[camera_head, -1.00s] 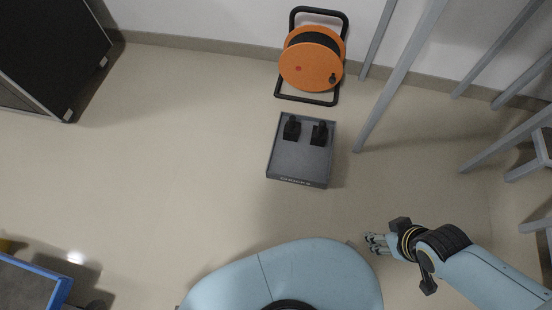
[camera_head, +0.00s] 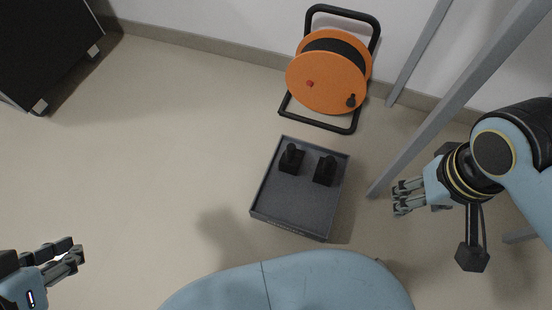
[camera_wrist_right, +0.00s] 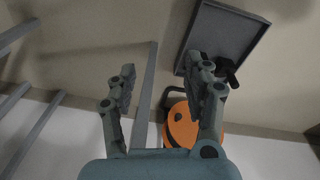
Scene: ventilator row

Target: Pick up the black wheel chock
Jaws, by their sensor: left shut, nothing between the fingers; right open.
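Two black wheel chocks, each with an upright knob, stand in a grey tray (camera_head: 290,212) on the floor. The left chock (camera_head: 291,159) and the right chock (camera_head: 325,170) sit side by side near the tray's far edge. My right gripper (camera_head: 399,197) is open and empty, to the right of the tray and apart from it. In the right wrist view its fingers (camera_wrist_right: 165,80) are spread, and one finger partly hides the chocks in the tray (camera_wrist_right: 222,32). My left gripper (camera_head: 78,250) is shut and empty at the lower left, far from the tray.
An orange cable reel (camera_head: 329,72) in a black frame stands behind the tray by the wall. Grey metal legs (camera_head: 455,100) rise between the tray and my right arm. A black panel (camera_head: 42,45) is at the upper left. The floor left of the tray is clear.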

